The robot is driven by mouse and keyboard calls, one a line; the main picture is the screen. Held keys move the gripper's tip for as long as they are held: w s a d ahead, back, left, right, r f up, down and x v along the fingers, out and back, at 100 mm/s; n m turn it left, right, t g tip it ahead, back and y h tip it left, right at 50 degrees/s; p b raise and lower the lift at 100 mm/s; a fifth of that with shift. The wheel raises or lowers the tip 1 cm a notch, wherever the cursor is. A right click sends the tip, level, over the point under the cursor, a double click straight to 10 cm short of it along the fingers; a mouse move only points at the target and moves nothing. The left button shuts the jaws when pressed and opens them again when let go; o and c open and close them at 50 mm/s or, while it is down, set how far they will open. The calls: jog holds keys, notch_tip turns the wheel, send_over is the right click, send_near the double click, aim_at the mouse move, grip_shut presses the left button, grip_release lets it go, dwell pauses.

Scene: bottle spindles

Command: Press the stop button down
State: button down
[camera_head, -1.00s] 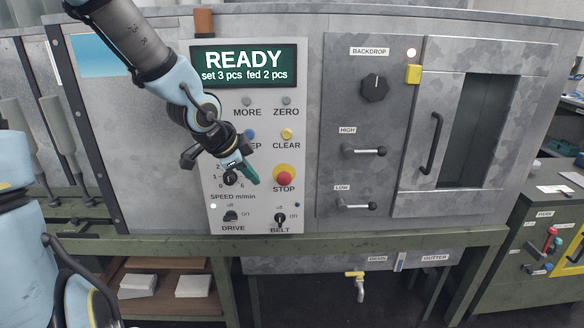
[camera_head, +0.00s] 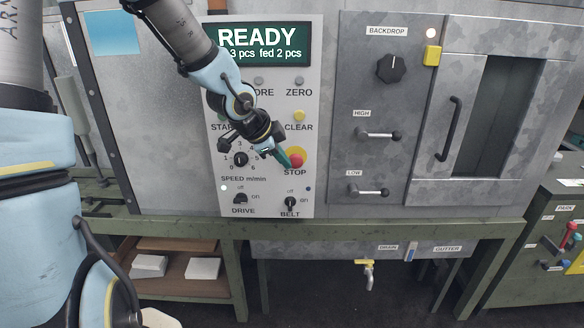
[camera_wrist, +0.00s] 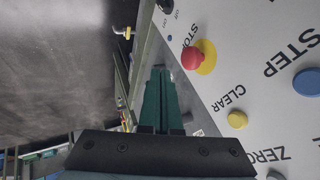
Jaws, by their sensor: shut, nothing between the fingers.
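The red stop button (camera_head: 296,160) sits on a yellow round plate on the control panel, above the STOP label. It also shows in the wrist view (camera_wrist: 192,58), standing out from the panel. My gripper (camera_head: 287,164) is shut and empty, its green fingers beside the button's left side in the head view. In the wrist view the fingertips (camera_wrist: 160,72) lie to the left of and a little below the button, with a visible gap. The head view does not show clearly whether they touch.
The yellow CLEAR button (camera_head: 299,116) is above the stop button. The DRIVE switch (camera_head: 240,199) and BELT switch (camera_head: 290,203) are below. The speed knob (camera_head: 240,159) is to the left. The HIGH lever (camera_head: 378,134) and LOW lever (camera_head: 370,191) are to the right. The display (camera_head: 262,44) reads READY.

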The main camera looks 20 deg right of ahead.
aim_at(292, 161)
jog(key=w+d+f, duration=0.3)
jog(key=w, duration=0.1)
jog(key=shift+d+f, duration=0.3)
jog(key=shift+d, duration=0.1)
jog(key=shift+w+d+f+p, duration=0.15)
jog(key=shift+w+d+p, duration=0.2)
jog(key=shift+w, duration=0.15)
jog(key=shift+a, duration=0.1)
